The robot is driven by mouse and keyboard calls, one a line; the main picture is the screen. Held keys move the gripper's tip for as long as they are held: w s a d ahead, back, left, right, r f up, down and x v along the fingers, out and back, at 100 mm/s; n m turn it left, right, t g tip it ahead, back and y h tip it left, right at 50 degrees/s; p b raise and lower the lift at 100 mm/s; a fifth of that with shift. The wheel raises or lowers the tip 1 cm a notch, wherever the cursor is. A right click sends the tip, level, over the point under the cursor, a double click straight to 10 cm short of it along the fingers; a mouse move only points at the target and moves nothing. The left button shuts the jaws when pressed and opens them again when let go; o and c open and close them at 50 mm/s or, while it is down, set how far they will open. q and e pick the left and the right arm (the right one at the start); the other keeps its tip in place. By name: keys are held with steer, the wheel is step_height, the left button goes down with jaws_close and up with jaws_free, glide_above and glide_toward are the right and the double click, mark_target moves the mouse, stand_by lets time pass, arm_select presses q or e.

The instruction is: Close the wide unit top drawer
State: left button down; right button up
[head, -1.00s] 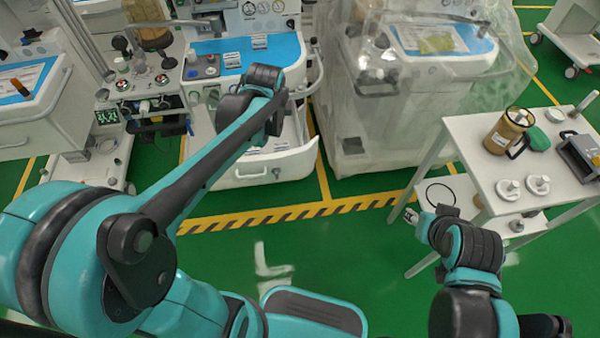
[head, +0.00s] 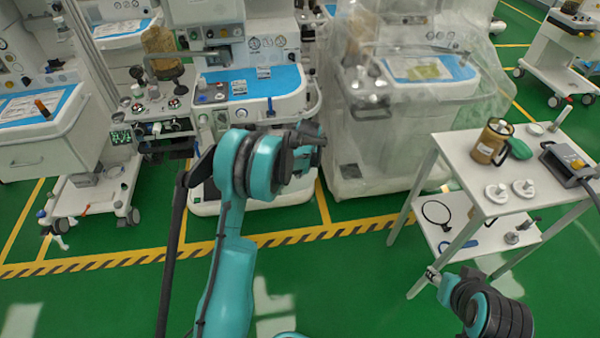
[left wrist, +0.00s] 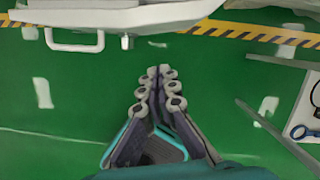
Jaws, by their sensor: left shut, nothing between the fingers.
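The wide unit (head: 250,95) is the white anaesthesia cart with a blue top, in the middle of the head view. My left arm covers most of its drawer area, so I cannot tell there how far the top drawer is out. In the left wrist view a white drawer front with a loop handle (left wrist: 75,46) spans the top left. Whether it is the top drawer is unclear. My left gripper (left wrist: 160,72) is shut and empty, below and right of that handle, apart from it in the picture. My right gripper (head: 432,275) is low beside the side table; its fingers are too small to judge.
A plastic-covered cart (head: 385,140) stands right of the wide unit. A white side table (head: 455,150) with a jug (head: 492,142) is at the right. Another cart (head: 45,150) stands at the left. Green floor with striped yellow tape (head: 130,260) is open in front.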

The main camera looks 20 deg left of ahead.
arm_select(q)
steer(key=w+a+f+b, duration=0.3)
steer(key=a+f, duration=0.1)
steer(key=f, duration=0.1)
steer(key=shift+w, duration=0.25)
arm_select(e)
step_height(320, 180, down, 4)
arm_select(q)
steer(key=shift+f, duration=0.1)
